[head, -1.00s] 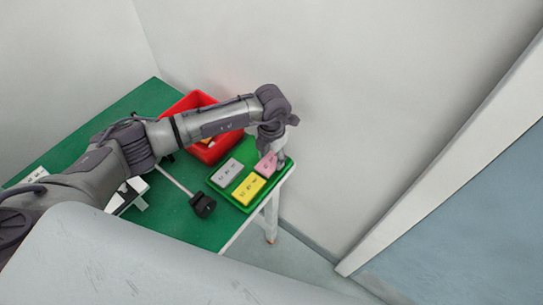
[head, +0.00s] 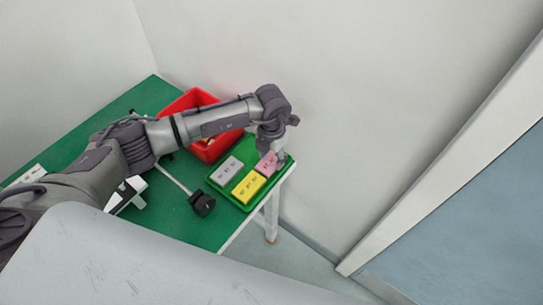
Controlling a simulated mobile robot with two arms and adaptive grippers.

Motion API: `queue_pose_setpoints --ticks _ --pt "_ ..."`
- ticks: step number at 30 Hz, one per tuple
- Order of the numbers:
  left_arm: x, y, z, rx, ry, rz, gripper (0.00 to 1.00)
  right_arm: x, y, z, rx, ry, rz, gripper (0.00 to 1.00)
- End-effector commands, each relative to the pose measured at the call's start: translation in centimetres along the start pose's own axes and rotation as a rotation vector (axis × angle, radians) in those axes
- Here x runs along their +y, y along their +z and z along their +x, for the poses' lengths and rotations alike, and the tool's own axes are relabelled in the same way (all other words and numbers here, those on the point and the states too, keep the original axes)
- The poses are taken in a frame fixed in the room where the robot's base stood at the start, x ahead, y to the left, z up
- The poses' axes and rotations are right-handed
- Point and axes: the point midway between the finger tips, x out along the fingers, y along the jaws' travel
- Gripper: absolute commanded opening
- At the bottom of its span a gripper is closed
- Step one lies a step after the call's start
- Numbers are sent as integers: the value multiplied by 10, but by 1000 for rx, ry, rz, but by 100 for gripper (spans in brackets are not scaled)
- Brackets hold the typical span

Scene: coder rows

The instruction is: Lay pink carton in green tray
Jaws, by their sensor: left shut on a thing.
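The pink carton (head: 265,166) is at the far right part of the green tray (head: 236,204), beside a yellow carton (head: 249,186) and a grey carton (head: 227,170). My left gripper (head: 279,161) points down over the tray and is shut on the pink carton. The gripper and wrist hide part of the carton, so I cannot tell whether it touches the tray floor. My right gripper is not in view.
A red bin (head: 189,101) stands behind my left arm. A black plug-like object (head: 202,204) with a pale rod lies left of the tray. The green table (head: 178,225) ends just right of the tray, close to the wall.

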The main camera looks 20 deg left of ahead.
Motion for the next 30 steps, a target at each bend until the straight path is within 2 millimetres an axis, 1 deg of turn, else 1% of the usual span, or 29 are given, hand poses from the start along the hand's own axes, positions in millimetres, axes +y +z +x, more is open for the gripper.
queue_pose_setpoints --ticks 6,7,12,20,23,26,30 --pt "0 0 0 0 0 0 34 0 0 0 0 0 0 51" --pt "0 0 0 0 0 -1 53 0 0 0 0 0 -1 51" --pt "0 0 0 0 0 0 80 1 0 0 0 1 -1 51" --pt "0 0 0 0 0 0 80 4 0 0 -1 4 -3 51" --pt "0 0 -3 -1 0 0 80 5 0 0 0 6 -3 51" --pt "1 1 -14 -3 1 0 80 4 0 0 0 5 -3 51" --pt "0 2 -41 -5 1 1 80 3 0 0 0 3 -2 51"
